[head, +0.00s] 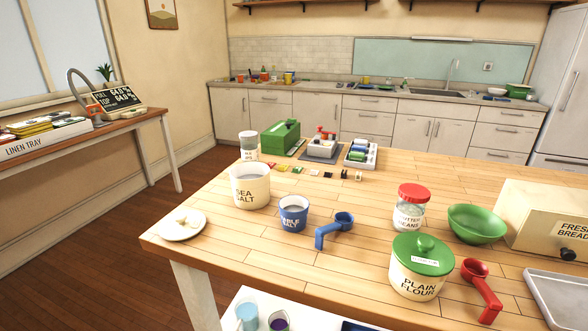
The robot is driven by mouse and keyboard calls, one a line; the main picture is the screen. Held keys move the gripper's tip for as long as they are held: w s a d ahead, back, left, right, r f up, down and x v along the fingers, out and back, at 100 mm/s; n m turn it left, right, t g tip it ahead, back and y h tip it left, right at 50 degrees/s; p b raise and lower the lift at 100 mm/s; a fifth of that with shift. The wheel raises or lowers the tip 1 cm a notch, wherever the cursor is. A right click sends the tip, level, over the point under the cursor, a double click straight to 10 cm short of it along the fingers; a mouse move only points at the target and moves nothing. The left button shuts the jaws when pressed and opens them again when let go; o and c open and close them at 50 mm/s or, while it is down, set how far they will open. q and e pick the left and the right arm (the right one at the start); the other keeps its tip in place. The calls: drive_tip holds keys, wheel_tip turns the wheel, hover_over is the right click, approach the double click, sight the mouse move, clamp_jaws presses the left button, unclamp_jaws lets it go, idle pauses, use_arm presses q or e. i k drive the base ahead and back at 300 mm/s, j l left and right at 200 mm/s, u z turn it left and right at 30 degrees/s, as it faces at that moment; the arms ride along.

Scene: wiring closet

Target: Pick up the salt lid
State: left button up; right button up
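A round white disc (182,229) with small pale lumps or a knob at its middle lies flat at the table's left corner. It may be the salt lid or a small plate; I cannot tell which. The cream sea salt crock (251,193) stands upright and open just right of it, with no lid on it. A blue table salt cup (293,217), also open, stands in front and to the right of the crock. Neither of my grippers is in view.
A blue scoop (335,229), a green-lidded plain flour crock (418,277), a red-lidded jar (411,212), a red scoop (482,287) and a green bowl (476,224) stand rightward on the wooden table (245,246). A grey-lidded shaker (249,145) stands behind the sea salt crock.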

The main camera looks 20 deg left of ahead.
sight(183, 225)
drive_tip(key=u, duration=1.35)
